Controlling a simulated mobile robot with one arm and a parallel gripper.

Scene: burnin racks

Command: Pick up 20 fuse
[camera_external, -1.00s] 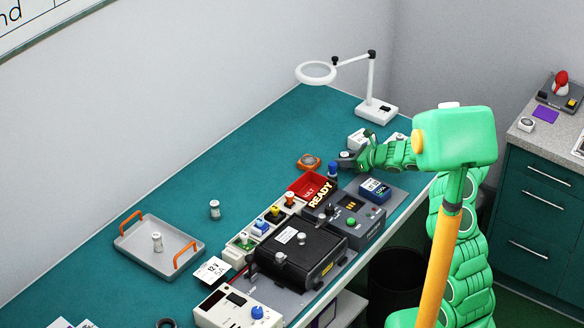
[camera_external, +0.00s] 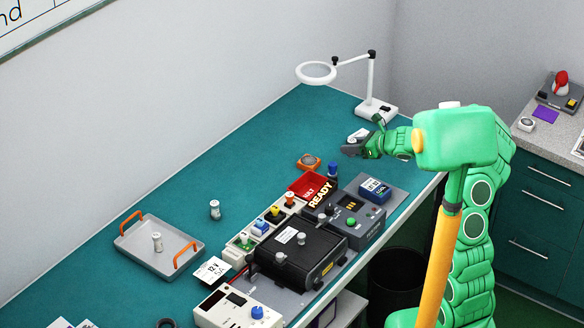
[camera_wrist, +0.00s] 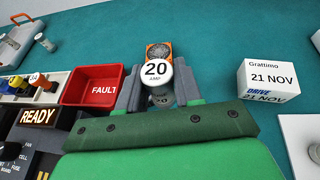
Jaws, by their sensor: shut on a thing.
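The 20 amp fuse (camera_wrist: 156,74) is a pale cylinder with "20 AMP" on its top, seen from above in the wrist view. My gripper (camera_wrist: 157,92) is shut on it, one grey finger on each side. In the external view my gripper (camera_external: 352,149) is over the far right part of the teal bench. The fuse cannot be made out there.
A red FAULT bin (camera_wrist: 92,85) and READY sign (camera_wrist: 38,117) lie left of the gripper. An orange item (camera_wrist: 158,50) is just beyond the fuse. A white dated box (camera_wrist: 267,81) is to the right. A lamp (camera_external: 377,108) stands behind.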

